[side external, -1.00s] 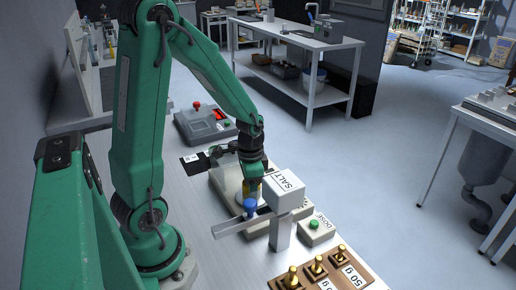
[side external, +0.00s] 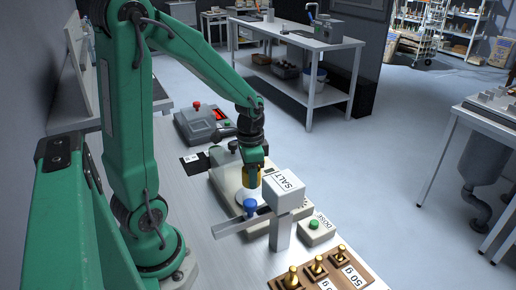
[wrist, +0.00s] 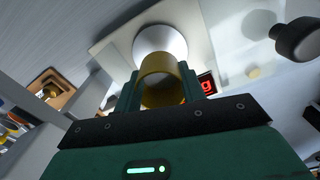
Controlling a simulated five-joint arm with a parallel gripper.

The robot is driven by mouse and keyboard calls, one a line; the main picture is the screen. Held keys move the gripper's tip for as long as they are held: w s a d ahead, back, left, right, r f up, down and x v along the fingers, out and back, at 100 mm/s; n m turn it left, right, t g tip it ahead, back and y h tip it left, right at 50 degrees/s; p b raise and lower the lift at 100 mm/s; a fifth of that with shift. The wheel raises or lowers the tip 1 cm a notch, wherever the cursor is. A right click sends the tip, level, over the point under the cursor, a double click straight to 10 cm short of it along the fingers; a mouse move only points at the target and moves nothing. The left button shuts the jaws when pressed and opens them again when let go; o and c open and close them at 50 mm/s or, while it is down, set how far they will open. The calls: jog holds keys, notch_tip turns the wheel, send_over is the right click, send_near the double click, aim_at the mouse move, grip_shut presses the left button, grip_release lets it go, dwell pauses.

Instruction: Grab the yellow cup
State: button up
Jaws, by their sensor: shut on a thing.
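The yellow cup (side external: 251,177) is between the fingers of my gripper (side external: 251,168), above the scale's round pan (side external: 244,196). In the wrist view the cup (wrist: 160,82) shows its open rim between the two green fingers of my gripper (wrist: 159,90), which are shut on it. The pale round pan (wrist: 159,45) lies beyond the cup there. A blue cup (side external: 250,207) stands beside the salt hopper, near the grey chute.
The salt hopper (side external: 283,190) stands just right of my gripper. The dose button box (side external: 316,231) is beside it. Brass weights (side external: 317,267) sit on a wooden block in front. A control box (side external: 200,122) with a red button stands behind.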

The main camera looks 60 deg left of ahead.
jog(key=shift+r, duration=2.75)
